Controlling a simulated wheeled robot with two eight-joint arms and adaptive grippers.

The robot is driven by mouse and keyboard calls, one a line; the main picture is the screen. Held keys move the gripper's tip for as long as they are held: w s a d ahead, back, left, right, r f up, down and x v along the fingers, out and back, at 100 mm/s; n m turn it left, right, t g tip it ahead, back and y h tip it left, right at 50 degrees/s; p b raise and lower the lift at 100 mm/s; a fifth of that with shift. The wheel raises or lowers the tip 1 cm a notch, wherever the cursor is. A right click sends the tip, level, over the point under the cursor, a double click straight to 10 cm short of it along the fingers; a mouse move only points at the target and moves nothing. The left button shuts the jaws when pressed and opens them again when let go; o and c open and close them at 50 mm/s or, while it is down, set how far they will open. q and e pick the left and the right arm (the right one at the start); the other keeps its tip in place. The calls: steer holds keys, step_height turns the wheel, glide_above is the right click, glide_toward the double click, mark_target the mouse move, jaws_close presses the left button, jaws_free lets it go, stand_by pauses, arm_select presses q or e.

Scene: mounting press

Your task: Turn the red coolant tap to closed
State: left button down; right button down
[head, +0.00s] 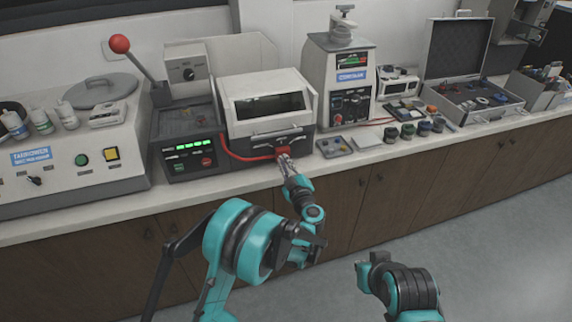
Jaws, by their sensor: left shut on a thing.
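The red coolant tap (281,153) is on the lower front of the white and grey press (267,97), where a red hose (236,155) runs to it from the left. My left gripper (284,161) reaches up to the tap from below and is shut on it. The fingers partly cover the tap, so its exact angle is hard to tell. My right arm shows at the bottom right, low over the floor and away from the counter. Its gripper fingers cannot be made out.
A control box with green lights (189,145) and a red-knobbed lever (120,44) stand left of the press. To the right are a grey machine (336,80), small jars (408,131) and an open case (458,65). The counter's front edge (130,209) runs below the tap.

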arm_select(q)
steer(key=shift+a+n, duration=0.1)
steer(key=shift+n, duration=0.5)
steer(key=c, duration=1.6)
jaws_free()
steer(key=shift+f, duration=0.1)
steer(key=v, duration=1.2)
